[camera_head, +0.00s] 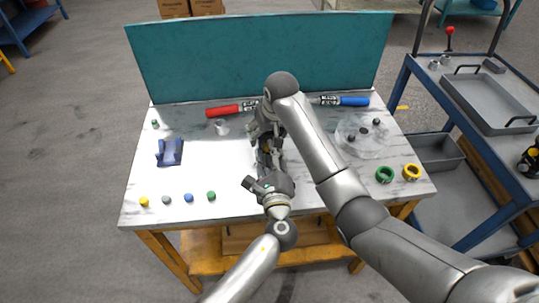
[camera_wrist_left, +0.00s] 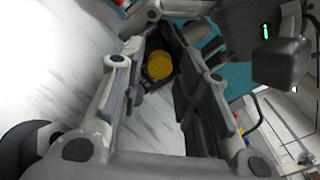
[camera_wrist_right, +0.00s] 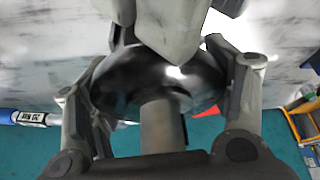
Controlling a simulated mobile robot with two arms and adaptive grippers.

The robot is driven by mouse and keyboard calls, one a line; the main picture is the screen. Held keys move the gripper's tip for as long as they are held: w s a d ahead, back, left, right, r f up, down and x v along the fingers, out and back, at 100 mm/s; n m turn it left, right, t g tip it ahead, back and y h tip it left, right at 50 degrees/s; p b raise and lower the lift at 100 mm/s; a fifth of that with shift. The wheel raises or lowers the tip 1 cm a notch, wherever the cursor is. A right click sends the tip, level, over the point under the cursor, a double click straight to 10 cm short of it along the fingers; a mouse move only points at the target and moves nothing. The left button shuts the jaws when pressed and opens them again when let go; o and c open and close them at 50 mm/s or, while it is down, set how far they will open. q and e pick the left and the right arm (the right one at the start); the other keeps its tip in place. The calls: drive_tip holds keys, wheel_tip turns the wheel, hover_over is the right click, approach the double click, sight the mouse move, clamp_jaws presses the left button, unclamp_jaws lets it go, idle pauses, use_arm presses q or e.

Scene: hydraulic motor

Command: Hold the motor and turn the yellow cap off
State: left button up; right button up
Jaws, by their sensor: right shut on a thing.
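The motor (camera_wrist_right: 150,80) is a dark, shiny rounded body with a grey shaft in the right wrist view. My right gripper (camera_head: 266,130) is shut on it, with fingers on both sides. The yellow cap (camera_wrist_left: 160,67) shows in the left wrist view as a round disc on a dark part, beyond and between the left fingers. My left gripper (camera_head: 268,165) points toward the motor from the near side of the table. Its fingers (camera_wrist_left: 160,90) are apart, with a gap between them. In the head view, both grippers mostly hide the motor and cap.
The white table (camera_head: 225,165) has a teal back panel (camera_head: 255,55). Small coloured caps (camera_head: 188,197) lie at front left, with a blue holder (camera_head: 170,152) behind. A clear dish (camera_head: 362,137), green ring (camera_head: 384,174) and yellow ring (camera_head: 411,172) lie right. Red (camera_head: 222,111) and blue-handled (camera_head: 354,101) tools lie behind.

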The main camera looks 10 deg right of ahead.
use_arm(q)
drive_tip(key=m, duration=0.5)
drive_tip(key=shift+m, duration=0.3)
drive_tip(key=m, duration=0.4)
drive_tip(key=shift+m, duration=0.4)
drive_tip(key=shift+c, duration=0.4)
clamp_jaws()
drive_tip(key=n, duration=0.5)
drive_tip(key=shift+n, duration=0.3)
